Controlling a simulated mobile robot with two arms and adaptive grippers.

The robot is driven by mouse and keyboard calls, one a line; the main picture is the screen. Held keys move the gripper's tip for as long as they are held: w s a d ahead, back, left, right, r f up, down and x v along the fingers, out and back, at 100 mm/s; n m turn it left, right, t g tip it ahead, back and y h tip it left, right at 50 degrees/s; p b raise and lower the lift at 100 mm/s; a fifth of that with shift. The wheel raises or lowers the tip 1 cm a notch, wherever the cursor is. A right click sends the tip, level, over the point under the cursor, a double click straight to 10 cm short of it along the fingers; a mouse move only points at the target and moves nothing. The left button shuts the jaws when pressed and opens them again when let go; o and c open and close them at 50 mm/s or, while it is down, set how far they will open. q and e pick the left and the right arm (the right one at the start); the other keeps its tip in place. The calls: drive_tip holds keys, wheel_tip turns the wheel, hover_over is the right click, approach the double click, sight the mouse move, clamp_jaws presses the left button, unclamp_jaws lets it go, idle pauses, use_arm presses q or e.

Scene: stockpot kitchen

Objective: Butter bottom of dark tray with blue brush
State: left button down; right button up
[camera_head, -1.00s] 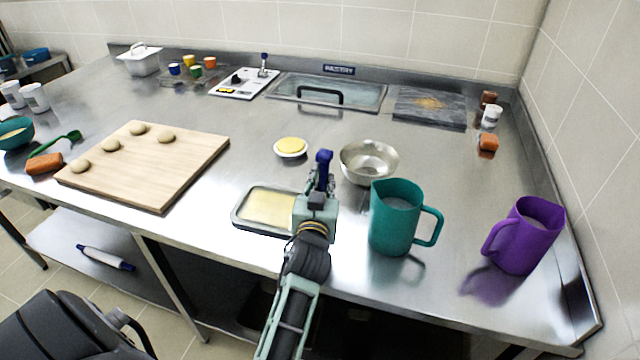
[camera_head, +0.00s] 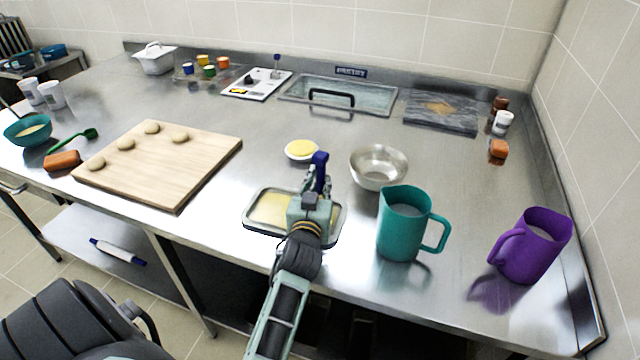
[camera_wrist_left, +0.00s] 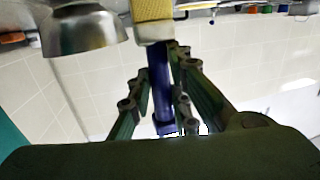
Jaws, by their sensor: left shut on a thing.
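The tray (camera_head: 248,222), with a dark grey rim and a pale yellow bottom, lies near the front edge of the steel table in the head view. My left gripper (camera_head: 316,186) is over its right part and hides some of it. The gripper is shut on the blue brush (camera_head: 320,165), whose blue handle stands up from the fingers. In the left wrist view the blue handle (camera_wrist_left: 159,75) runs between the fingers to a pale head with yellow bristles (camera_wrist_left: 153,10). I cannot tell whether the bristles touch the tray. My right gripper is out of view.
A small dish with yellow contents (camera_head: 301,150) and a metal bowl (camera_head: 379,167) stand behind the tray. A teal pitcher (camera_head: 402,225) stands close on the right, a purple pitcher (camera_head: 533,246) farther right. A wooden board (camera_head: 190,175) with dough balls lies left.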

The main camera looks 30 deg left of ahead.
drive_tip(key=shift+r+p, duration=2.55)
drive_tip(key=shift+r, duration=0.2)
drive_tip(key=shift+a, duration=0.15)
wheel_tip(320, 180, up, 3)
drive_tip(key=p, duration=0.2)
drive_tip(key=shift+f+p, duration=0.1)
drive_tip(key=shift+p, duration=0.3)
